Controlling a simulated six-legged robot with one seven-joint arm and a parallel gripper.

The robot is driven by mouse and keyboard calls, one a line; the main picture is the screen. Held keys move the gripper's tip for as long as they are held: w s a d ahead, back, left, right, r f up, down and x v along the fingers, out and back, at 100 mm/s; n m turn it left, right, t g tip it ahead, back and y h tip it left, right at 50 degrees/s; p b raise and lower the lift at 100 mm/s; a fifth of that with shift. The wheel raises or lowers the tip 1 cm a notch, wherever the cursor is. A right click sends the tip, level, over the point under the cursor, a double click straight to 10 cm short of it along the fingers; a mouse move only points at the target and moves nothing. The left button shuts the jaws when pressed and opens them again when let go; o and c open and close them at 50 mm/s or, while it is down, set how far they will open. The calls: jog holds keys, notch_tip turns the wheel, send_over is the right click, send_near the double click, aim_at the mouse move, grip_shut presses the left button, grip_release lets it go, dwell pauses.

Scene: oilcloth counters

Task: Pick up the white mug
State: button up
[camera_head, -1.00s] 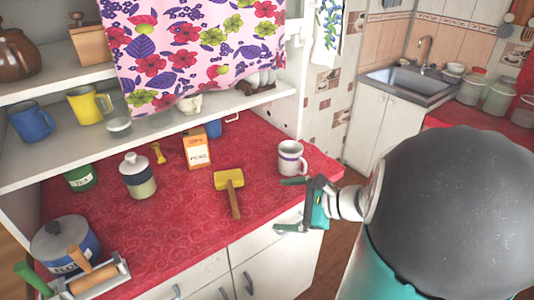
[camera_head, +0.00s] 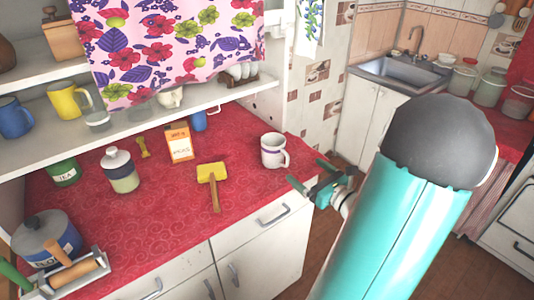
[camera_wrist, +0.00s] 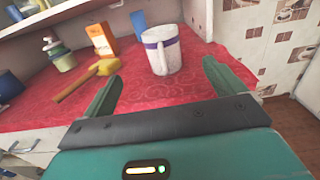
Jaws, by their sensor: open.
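The white mug (camera_head: 273,150) stands upright on the red counter (camera_head: 130,227), near its right end. It has a purple band near the rim, and its handle faces right in the head view. In the wrist view the mug (camera_wrist: 160,52) is ahead of my gripper (camera_wrist: 160,85), between the lines of its two fingers. My gripper (camera_head: 308,174) is open and empty, to the right of the mug and apart from it, at the counter's front right edge.
A yellow mallet (camera_head: 212,178) lies left of the mug. A canister (camera_head: 120,172) and a blue pot (camera_head: 47,240) are further left. A shelf (camera_head: 150,122) overhangs the back.

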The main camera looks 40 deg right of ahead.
aim_at(281, 150)
jog(key=w, duration=0.4)
jog(key=w+d, duration=0.1)
jog(key=w, duration=0.8)
jog(key=shift+w+d+f, duration=0.15)
jog(key=shift+w+d, duration=0.1)
jog(key=shift+d, duration=0.05)
jog(key=c, duration=1.2)
jog(key=shift+c, duration=0.2)
jog(key=shift+r, duration=0.2)
